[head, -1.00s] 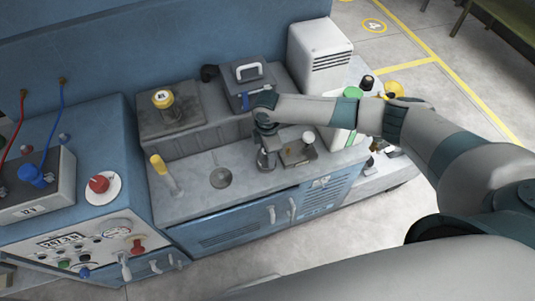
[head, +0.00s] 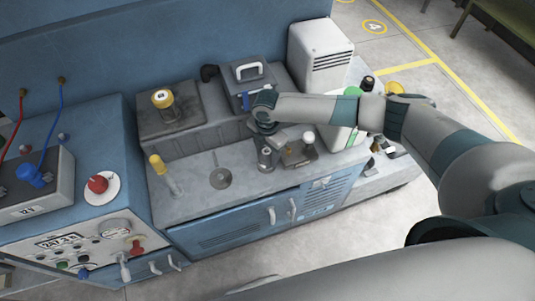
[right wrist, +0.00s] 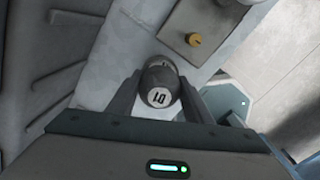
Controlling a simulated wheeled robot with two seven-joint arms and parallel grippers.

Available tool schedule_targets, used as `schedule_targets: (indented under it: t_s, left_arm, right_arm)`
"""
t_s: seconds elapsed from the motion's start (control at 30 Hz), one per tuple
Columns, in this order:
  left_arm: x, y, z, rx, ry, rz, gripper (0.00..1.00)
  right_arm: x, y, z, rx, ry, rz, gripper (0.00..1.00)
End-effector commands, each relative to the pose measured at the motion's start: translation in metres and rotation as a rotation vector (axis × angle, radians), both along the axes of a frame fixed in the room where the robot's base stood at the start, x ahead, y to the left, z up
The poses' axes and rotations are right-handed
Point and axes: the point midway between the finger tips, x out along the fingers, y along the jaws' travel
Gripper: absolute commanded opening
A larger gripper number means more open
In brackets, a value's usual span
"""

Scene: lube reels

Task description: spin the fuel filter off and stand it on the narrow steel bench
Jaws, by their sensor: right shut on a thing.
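The fuel filter appears to be the grey canister (head: 265,160) on the lower grey worktop in the head view. In the right wrist view it is a dark cylinder (right wrist: 160,88) with a round pale label on its end, seen end-on between two fingers. My right gripper (right wrist: 158,100) is shut on it. In the head view my right gripper (head: 272,133) is just above the canister and partly overlaps it. I cannot tell whether the canister is still seated. I cannot tell which surface is the narrow steel bench. My left gripper is not in view.
A higher ledge carries a yellow-capped item (head: 162,99). A green bench (head: 507,14) is far right.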

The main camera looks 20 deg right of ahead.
Motion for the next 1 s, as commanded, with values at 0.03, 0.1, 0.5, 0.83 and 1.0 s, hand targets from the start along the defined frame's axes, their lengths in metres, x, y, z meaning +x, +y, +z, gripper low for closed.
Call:
schedule_targets:
  t_s: [0.03, 0.1, 0.5, 0.83, 1.0]
  left_arm:
    - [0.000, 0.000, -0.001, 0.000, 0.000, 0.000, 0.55]
    - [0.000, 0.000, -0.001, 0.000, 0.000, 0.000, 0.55]
    - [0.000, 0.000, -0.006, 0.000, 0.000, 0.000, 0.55]
    - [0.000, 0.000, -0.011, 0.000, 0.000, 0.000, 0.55]
    - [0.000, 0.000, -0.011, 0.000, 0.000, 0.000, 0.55]
  right_arm:
    - [-0.004, 0.000, -0.005, -0.003, 0.008, 0.002, 0.18]
    - [-0.004, 0.000, -0.005, -0.003, 0.008, 0.001, 0.18]
    - [-0.004, 0.000, -0.007, -0.003, 0.010, 0.177, 0.18]
    - [-0.005, 0.001, -0.007, -0.003, 0.012, 0.445, 0.18]
    - [-0.005, 0.001, -0.007, -0.003, 0.013, 0.451, 0.18]
